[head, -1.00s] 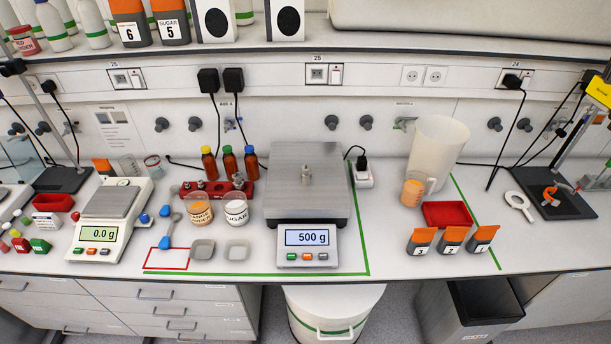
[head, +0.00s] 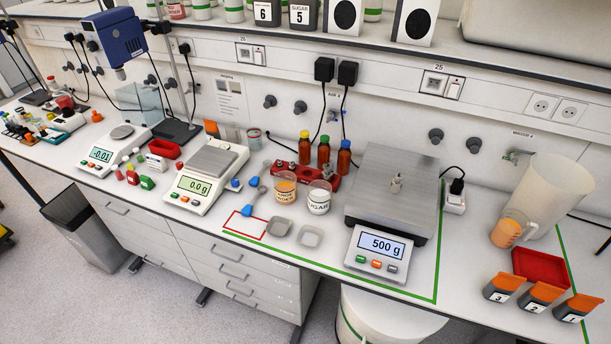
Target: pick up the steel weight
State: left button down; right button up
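The steel weight (head: 396,183) is a small silvery cylinder with a knob on top. It stands upright on the metal plate of the large scale (head: 365,207), right of the middle in the head view. The scale's display (head: 380,245) reads 500 g. Nothing touches the weight except the plate under it. Neither of my grippers is in the head view.
A big translucent jug (head: 550,195) stands to the right. A shelf (head: 440,50) overhangs behind.

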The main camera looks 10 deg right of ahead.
aim_at(396, 182)
jog(key=l+z, duration=0.25)
jog(key=z, duration=0.15)
jog(key=l+z, duration=0.5)
jog(key=z, duration=0.25)
jog(key=l+z, duration=0.35)
jog(key=j, duration=0.1)
